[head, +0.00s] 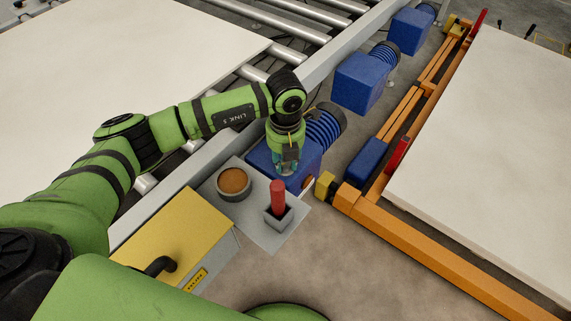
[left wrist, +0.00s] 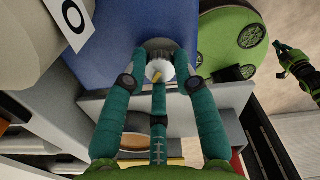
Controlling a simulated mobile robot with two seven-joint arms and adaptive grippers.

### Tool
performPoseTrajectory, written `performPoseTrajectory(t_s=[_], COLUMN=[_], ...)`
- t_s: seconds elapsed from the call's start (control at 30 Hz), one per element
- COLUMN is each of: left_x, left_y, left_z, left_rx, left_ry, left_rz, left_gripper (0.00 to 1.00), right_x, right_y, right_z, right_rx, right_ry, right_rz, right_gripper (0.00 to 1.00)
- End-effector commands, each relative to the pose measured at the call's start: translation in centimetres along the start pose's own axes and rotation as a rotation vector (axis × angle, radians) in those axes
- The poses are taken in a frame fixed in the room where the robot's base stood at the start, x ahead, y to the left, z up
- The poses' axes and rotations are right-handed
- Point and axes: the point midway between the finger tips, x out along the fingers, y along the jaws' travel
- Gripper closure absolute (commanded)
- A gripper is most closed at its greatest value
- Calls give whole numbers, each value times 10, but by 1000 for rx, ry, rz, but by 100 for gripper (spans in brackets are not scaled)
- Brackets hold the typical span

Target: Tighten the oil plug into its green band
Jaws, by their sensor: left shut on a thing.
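My left gripper (head: 287,166) reaches down to the near blue drive unit (head: 252,155) beside the conveyor. In the left wrist view its teal fingers (left wrist: 160,68) are closed around a round plug (left wrist: 160,66) against the blue housing (left wrist: 115,30). The plug has a pale face, a dark surround and a small yellow mark. The fingers hide part of its rim. I cannot make out a green band. What looks like my right gripper (left wrist: 284,52) is small at the right edge of the left wrist view; its jaw state is unclear.
A grey plate holds a round cup with a brown inside (head: 234,180) and a red-handled tool (head: 278,196) upright in a square holder. A yellow-topped box (head: 180,235) stands at the left. Orange rails (head: 420,245) and a white slab (head: 490,140) lie to the right.

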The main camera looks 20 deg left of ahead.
Motion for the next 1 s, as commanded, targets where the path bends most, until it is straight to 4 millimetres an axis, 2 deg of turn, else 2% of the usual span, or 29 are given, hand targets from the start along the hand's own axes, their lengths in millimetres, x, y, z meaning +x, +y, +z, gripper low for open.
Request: performPoseTrajectory(t_s=[0.07,0.4,0.43,0.47,0.5,0.83,1.0], left_x=[3,-1,-1,-1,-1,-2,-19], left_y=[0,0,0,0,0,0,0], left_z=[1,1,1,1,1,1,2], left_rx=[57,91,91,91,90,89,90], left_ry=[-5,-4,-4,-4,-4,-3,-6], left_rz=[0,-1,-1,-1,-1,-1,-1], left_gripper=[100,100,67,55,48,48,48], right_x=[9,8,8,8,8,8,8], right_y=[0,0,0,0,0,3,2], right_z=[1,1,1,1,0,1,1], right_rx=[0,0,0,0,0,-2,-1], right_ry=[0,0,0,0,0,0,0], right_rz=[0,0,0,0,0,3,2], right_gripper=[100,100,100,100,100,100,100])
